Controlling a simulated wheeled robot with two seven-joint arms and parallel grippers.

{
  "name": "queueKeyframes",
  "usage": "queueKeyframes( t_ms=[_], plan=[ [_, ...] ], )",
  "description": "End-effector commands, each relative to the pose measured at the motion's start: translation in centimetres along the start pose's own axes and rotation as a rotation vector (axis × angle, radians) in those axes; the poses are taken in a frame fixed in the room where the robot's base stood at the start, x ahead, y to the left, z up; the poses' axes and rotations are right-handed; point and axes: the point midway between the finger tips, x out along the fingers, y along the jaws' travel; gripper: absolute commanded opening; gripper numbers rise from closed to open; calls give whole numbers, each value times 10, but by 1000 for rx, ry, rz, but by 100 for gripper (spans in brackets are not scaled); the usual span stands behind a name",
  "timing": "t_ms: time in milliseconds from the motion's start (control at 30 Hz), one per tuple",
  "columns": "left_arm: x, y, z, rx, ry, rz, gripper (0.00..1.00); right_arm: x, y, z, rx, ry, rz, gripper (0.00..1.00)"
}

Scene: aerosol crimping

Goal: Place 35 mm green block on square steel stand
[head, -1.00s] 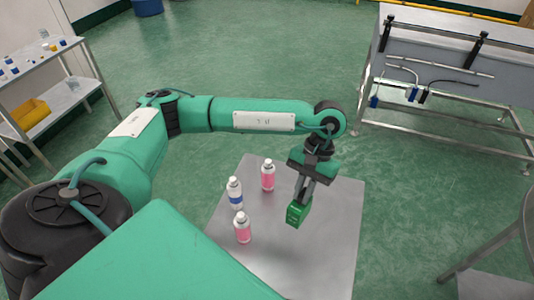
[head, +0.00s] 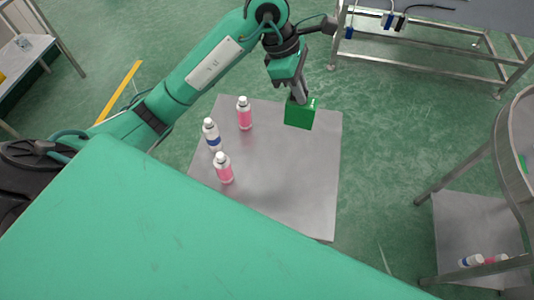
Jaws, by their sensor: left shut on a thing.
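My left gripper (head: 298,95) is shut on a green block (head: 300,114), gripping its upper part. The block looks like a plain cube and hangs over the far right part of a grey square steel stand (head: 270,190). It appears to be above the stand top, but I cannot tell the exact gap. My right gripper is not in view.
Two pink-labelled bottles, one far (head: 244,115) and one near (head: 224,169), and a blue-banded white bottle (head: 212,136) stand on the stand's left side. Its right and near parts are clear. A rounded steel table (head: 512,150) stands at right.

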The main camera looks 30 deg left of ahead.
Motion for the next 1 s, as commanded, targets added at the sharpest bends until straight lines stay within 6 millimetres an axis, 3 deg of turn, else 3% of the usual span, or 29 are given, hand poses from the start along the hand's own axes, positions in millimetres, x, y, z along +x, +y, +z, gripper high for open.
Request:
queueKeyframes(
  t_ms=[133,267,1000],
  plan=[
    [-3,2,-1,-75,-1,29,0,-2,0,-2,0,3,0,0],
    [8,1,-6,-91,0,31,0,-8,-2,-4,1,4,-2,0],
    [133,2,-60,-85,0,33,0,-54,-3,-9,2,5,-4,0]
  ],
)
